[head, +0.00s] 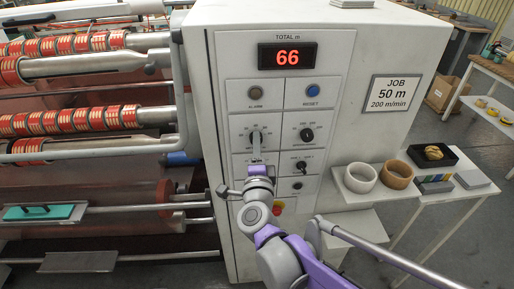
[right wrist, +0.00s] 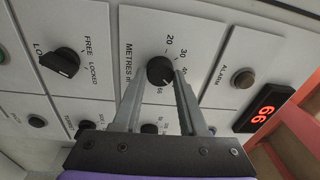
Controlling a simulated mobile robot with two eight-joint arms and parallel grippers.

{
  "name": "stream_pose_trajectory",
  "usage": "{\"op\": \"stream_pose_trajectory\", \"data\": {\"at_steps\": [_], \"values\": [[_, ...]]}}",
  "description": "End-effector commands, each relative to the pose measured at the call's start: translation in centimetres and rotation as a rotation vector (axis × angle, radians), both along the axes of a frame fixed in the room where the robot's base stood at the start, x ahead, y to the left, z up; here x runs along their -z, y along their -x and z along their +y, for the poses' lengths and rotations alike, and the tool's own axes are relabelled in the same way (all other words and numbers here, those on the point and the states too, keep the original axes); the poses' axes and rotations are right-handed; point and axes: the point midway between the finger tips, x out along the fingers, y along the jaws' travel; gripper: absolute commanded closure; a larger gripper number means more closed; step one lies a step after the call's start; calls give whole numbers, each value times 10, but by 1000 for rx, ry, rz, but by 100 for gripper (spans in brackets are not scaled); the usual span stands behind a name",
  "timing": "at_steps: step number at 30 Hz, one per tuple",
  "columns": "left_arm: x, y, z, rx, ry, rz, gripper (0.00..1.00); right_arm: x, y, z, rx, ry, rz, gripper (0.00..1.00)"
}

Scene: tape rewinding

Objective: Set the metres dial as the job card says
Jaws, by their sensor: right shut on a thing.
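The control cabinet (head: 225,210) carries the metres dial (head: 257,132), a knob with a printed scale. In the right wrist view the dial's black knob (right wrist: 160,70) sits beside the marks 20, 30 and 40, with further marks partly hidden by a finger. I cannot tell exactly which mark it points at. My right gripper (head: 257,165) reaches the dial from below. Its fingers (right wrist: 161,82) are shut on the knob, one on each side. The job card (head: 396,93) reads 50 m and 200 m/min. My left gripper is not in view.
The TOTAL m display (head: 287,56) reads 66. The alarm lamp (head: 255,93) and blue reset button (head: 312,90) sit above the dial. A FREE/LOCKED selector (right wrist: 60,62) is nearby. Tape rolls (head: 70,43) stand left; a shelf (head: 345,200) with rings (head: 360,178) is right.

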Motion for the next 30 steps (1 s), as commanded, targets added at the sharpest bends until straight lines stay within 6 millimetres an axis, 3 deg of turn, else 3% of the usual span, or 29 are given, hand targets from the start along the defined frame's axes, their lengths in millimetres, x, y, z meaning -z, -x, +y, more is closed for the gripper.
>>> {"op": "stream_pose_trajectory", "data": {"at_steps": [15,16,21,30], "values": [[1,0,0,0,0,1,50,0,0,0,0,26,-1,100],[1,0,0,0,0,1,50,0,0,0,0,25,-1,56],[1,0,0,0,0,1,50,0,0,0,0,25,0,28],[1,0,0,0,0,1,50,0,2,0,-1,24,0,28]]}}
